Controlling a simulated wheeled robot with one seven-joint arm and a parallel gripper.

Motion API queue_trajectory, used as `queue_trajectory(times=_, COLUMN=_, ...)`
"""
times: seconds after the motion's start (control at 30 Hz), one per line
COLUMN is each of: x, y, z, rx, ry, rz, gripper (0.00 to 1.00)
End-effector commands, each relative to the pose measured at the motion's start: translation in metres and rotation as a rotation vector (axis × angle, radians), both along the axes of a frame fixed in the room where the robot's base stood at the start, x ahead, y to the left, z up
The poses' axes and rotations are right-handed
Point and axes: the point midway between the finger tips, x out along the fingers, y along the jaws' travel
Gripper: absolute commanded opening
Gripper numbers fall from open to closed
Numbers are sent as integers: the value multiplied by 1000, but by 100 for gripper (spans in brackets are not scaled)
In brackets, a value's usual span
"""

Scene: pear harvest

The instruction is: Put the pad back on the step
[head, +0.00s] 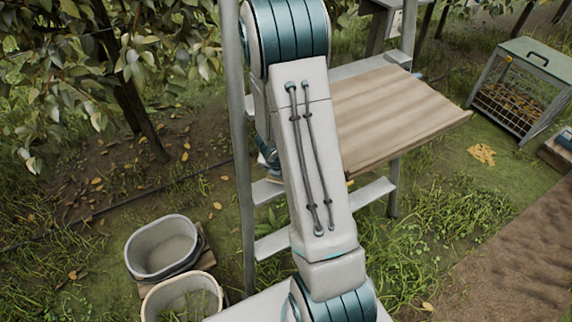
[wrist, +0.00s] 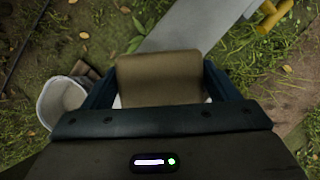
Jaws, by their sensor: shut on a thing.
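The pad (wrist: 160,78) is a tan-brown block between the two dark fingers of my gripper (wrist: 158,88) in the wrist view. My gripper is shut on it. A grey step (wrist: 195,22) shows beyond and below the pad; I cannot tell whether they touch. In the head view, grey ladder steps show at mid-height (head: 371,194) and lower down (head: 273,243). My arm hides most of the gripper there; only a dark blue part shows at its left edge, and the pad cannot be made out clearly.
A brown board (head: 390,108) sits on the ladder frame at right. Two pale buckets stand at lower left, a grey one (head: 133,262) and a cream one (head: 216,292). A wire-sided crate (head: 525,90) stands at far right. A ladder rail (head: 239,150) rises left of my arm.

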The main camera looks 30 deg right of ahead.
Motion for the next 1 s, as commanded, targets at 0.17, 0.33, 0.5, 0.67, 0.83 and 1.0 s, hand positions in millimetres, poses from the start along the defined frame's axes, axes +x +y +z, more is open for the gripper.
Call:
queue_trajectory(times=0.17, x=2, y=-12, z=1, rx=0, ry=0, rz=-12, gripper=60)
queue_trajectory(times=0.33, x=3, y=-16, z=-19, rx=0, ry=1, rz=-9, gripper=60)
queue_trajectory(times=0.5, x=3, y=-17, z=-36, rx=0, ry=0, rz=-12, gripper=60)
queue_trajectory(times=0.67, x=3, y=-17, z=-36, rx=-1, ry=-1, rz=-13, gripper=60)
queue_trajectory(times=0.83, x=4, y=-16, z=-36, rx=-1, ry=-1, rz=-10, gripper=60)
queue_trajectory(times=1.0, x=4, y=-15, z=-38, rx=0, ry=0, rz=-9, gripper=95)
